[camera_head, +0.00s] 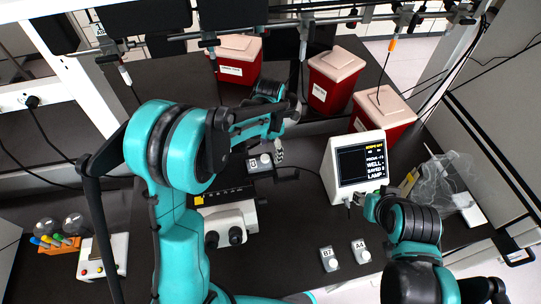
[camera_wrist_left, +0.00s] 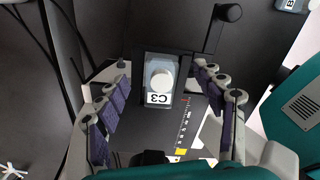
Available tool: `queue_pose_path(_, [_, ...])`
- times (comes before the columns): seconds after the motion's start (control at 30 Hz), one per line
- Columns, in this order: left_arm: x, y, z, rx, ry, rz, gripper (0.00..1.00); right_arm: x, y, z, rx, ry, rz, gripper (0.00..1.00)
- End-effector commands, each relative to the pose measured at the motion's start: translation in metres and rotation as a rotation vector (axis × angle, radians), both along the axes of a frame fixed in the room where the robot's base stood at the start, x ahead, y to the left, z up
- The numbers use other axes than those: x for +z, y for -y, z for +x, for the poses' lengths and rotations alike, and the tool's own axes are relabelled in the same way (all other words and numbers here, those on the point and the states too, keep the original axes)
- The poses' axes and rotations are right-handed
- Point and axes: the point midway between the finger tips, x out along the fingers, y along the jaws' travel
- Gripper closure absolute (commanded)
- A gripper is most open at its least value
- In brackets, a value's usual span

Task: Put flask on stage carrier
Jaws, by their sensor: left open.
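The flask labelled C3 (camera_wrist_left: 158,65) has a pale body and a round white cap. It lies in the dark frame of the stage carrier (camera_wrist_left: 185,100) on the microscope (camera_head: 237,218), and it also shows in the head view (camera_head: 265,160). My left gripper (camera_wrist_left: 163,82) is open, with its purple-padded fingers on either side of the flask and apart from it. In the head view my left gripper (camera_head: 279,147) is partly hidden by its own arm. My right gripper (camera_head: 362,204) is low beside the monitor; its fingers are hard to make out.
Flasks B7 (camera_head: 329,259) and A4 (camera_head: 361,252) stand on the black bench at the front. A white monitor (camera_head: 334,168) stands right of the microscope. Red bins (camera_head: 333,80) line the back. A clear crumpled bag (camera_head: 440,183) lies at right, and a tube rack (camera_head: 58,245) at left.

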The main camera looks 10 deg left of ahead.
Motion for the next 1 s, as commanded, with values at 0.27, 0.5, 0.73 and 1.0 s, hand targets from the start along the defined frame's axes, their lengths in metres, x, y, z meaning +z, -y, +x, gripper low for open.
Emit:
queue_pose_path(0.27, [0.055, 0.0, 0.0, 0.0, 0.0, 0.0, 0.31, -0.001, 0.0, 0.0, 0.0, 0.0, 0.0, 0.6])
queue_pose_path(0.5, [0.077, -0.003, -0.007, -0.065, 0.018, -0.002, 0.31, -0.001, 0.0, 0.0, 0.0, 0.0, 0.0, 0.6])
queue_pose_path(0.73, [0.113, -0.022, -0.05, -0.54, 0.148, 0.025, 0.31, -0.001, 0.0, 0.0, 0.0, 0.0, 0.0, 0.6])
queue_pose_path(1.0, [0.138, -0.045, -0.116, -1.256, 0.31, 0.202, 0.31, -0.001, 0.0, 0.0, 0.0, 0.0, 0.0, 0.6])
